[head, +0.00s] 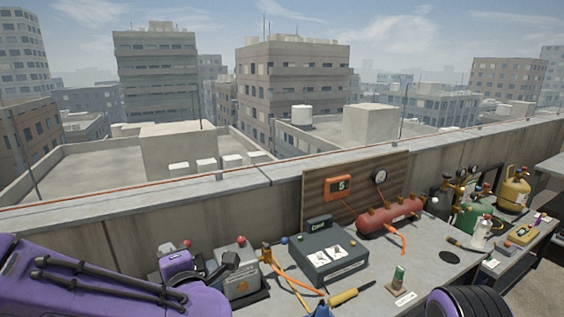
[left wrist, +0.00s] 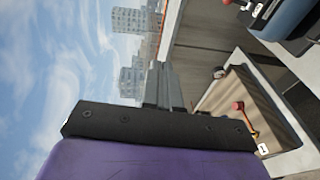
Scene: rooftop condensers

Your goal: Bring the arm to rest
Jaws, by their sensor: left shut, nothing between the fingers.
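My left arm (head: 90,285), purple with black hoses, comes in from the left in the head view. My left gripper (head: 231,258) is dark and small at its end, in front of the grey box on the bench's left part. A purple rounded part of mine (head: 465,303) shows at the lower right of the head view. My right gripper is not in view.
A concrete parapet (head: 110,235) runs behind. Open air lies above the bench.

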